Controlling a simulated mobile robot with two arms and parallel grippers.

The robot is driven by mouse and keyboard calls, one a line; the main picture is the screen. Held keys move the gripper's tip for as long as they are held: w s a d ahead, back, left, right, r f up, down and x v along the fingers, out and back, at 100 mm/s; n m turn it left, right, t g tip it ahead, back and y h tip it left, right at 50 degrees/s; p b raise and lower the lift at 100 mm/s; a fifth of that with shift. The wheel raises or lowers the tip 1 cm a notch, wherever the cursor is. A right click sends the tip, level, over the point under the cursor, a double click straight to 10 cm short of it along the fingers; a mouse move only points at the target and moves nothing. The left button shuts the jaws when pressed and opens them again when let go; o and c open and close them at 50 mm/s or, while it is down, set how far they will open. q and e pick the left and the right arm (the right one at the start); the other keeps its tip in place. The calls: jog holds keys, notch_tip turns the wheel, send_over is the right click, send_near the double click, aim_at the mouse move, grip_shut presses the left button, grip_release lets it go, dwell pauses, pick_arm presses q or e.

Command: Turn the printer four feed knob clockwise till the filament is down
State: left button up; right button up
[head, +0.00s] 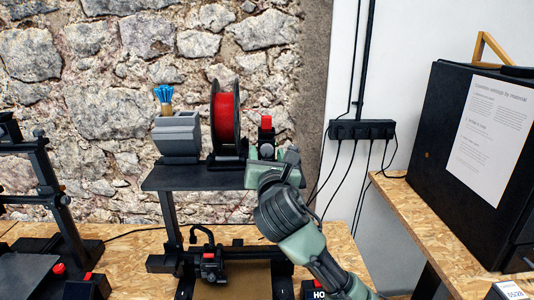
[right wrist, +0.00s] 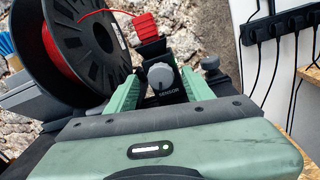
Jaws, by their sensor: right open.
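In the head view a printer stands in the middle, with a dark top shelf (head: 195,179) carrying a red filament spool (head: 225,115) and a black feeder unit with a red top (head: 266,122). In the right wrist view a grey knob (right wrist: 161,75) sits on the front of this unit, above the word SENSOR. The red filament (right wrist: 118,28) shows at the spool. My right gripper (right wrist: 160,88) is open, its green fingers on either side of the knob, apparently with gaps. My left gripper is out of view.
A grey bin (head: 177,133) with a blue brush (head: 163,95) stands left of the spool. A power strip (head: 361,130) with hanging cables is on the wall. A black cabinet (head: 440,140) stands on the right bench. Another printer (head: 50,190) is at left.

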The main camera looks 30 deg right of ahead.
jog(key=shift+d, duration=0.15)
grip_shut()
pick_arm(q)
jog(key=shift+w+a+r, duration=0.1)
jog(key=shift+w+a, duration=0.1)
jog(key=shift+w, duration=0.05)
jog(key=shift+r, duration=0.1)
pick_arm(e)
jog(key=shift+m, duration=0.3)
